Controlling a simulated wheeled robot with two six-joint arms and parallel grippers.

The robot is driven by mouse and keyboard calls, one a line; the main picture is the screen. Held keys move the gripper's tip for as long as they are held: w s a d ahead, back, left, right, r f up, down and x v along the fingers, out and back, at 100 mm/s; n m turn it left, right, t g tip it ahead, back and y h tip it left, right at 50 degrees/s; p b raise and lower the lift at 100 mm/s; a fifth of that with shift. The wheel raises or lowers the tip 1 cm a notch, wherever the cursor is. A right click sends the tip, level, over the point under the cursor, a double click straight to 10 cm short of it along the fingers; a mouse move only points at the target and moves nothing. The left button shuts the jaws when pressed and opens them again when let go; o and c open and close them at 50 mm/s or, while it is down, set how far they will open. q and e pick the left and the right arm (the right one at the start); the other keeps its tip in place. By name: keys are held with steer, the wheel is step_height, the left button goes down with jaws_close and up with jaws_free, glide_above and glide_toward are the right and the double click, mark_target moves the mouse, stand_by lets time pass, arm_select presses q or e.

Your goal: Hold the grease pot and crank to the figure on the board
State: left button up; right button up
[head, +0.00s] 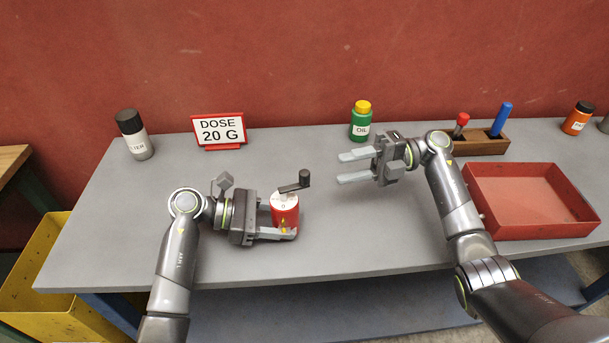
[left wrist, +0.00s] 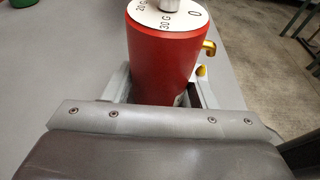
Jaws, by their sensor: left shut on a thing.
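The grease pot (head: 285,212) is a red cylinder with a white dial top, standing upright on the grey bench. A crank (head: 295,186) with a dark knob sits on top, its knob toward the upper right. My left gripper (head: 281,233) is shut on the pot; the pot also fills the middle of the left wrist view (left wrist: 165,60), where its dial shows 0, 20 G and 30 G and a brass spout sticks out at right. The board (head: 219,130) reads "DOSE 20 G". My right gripper (head: 355,167) is open and empty, right of and beyond the pot.
A green oil bottle (head: 361,124) stands behind my right gripper. A grey bottle with a dark cap (head: 135,137) is at back left. A red tray (head: 481,219) and a wooden tool block (head: 482,144) are at right. The bench (head: 330,235) is clear between pot and tray.

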mark_target(305, 177)
steer(key=s+a+m+t, duration=0.1)
steer(key=a+m, duration=0.2)
steer(key=m, duration=0.3)
steer(key=a+m+t, duration=0.1)
steer(key=a+m, duration=0.2)
steer(key=m, duration=0.4)
steer(key=s+a+m+t, duration=0.1)
steer(key=a+m+t, duration=0.1)
steer(key=m, duration=0.5)
steer(key=shift+s+a+r+y, duration=0.15)
steer(key=shift+s+a+r, duration=0.05)
steer(key=shift+a, duration=0.25)
steer(key=shift+s+a+r+y, duration=0.15)
steer(key=shift+a, duration=0.25)
jaws_close()
